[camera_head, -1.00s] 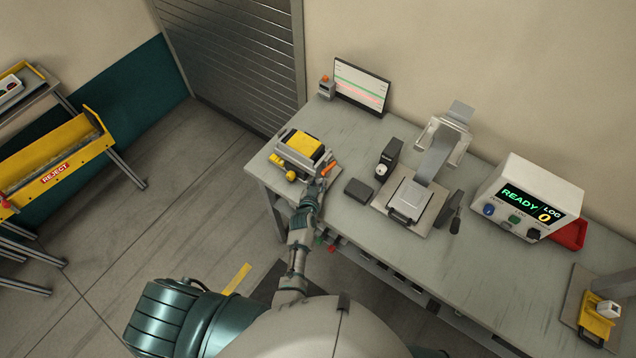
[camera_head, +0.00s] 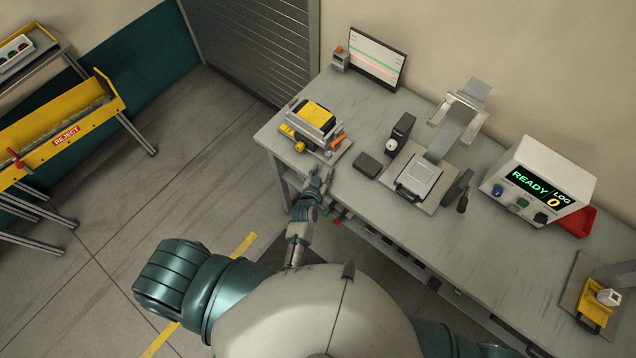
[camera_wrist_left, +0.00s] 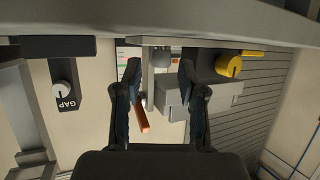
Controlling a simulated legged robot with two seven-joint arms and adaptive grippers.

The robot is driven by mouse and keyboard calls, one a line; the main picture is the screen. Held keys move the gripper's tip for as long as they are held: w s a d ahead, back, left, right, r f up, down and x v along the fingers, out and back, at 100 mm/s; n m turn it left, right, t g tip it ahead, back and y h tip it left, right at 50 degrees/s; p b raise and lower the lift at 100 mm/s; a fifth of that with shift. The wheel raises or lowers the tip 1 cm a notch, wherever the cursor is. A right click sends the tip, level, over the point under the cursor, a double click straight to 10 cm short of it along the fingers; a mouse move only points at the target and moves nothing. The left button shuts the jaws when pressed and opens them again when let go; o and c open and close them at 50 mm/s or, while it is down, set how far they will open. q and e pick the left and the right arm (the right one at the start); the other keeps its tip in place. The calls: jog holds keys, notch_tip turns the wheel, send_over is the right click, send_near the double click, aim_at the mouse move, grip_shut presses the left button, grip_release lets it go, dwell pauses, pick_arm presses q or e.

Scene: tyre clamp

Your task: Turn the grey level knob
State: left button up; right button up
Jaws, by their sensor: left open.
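The fixture (camera_head: 313,125) with a yellow block on top stands at the table's left end. Yellow knobs (camera_head: 290,133) are on its left and an orange handle (camera_head: 338,141) on its right. In the left wrist view a rounded grey knob (camera_wrist_left: 161,57) shows between my fingers, beyond the tips; I take it for the level knob, but its label does not show. In the head view it is too small to make out. My left gripper (camera_head: 321,179) is open and empty at the table's front edge, apart from the fixture. My right gripper is out of view.
A dark block with a pale knob (camera_head: 391,146), marked GAP in the wrist view, stands right of the fixture. The clamp stand (camera_head: 425,175) and READY display box (camera_head: 535,185) are farther right. The table edge lies close to my gripper.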

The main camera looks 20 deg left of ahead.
pick_arm(q)
jog(key=s, duration=0.6)
jog(key=shift+o, duration=0.2)
